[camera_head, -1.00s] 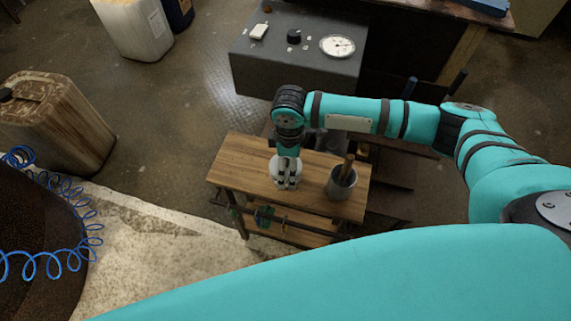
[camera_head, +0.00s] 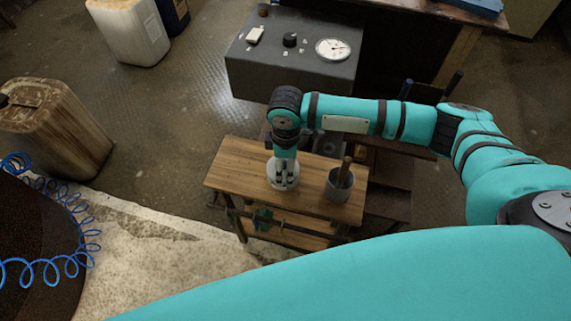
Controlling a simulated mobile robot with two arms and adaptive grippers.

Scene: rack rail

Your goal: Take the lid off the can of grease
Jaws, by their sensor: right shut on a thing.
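The can of grease (camera_head: 271,178) is a small pale round shape on the left half of the small wooden table (camera_head: 235,165). My right gripper (camera_head: 284,187) comes down on it from above and is shut on its lid. The gripper covers most of the lid and the can, so the seam between them is hidden and I cannot tell whether the lid is raised. My left gripper is not in view.
A grey pot (camera_head: 338,190) with a brown handle standing in it is right of the can, close to my gripper. A dark grey cabinet (camera_head: 290,75) with a dial stands behind. A lower shelf (camera_head: 290,234) is under the tabletop.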

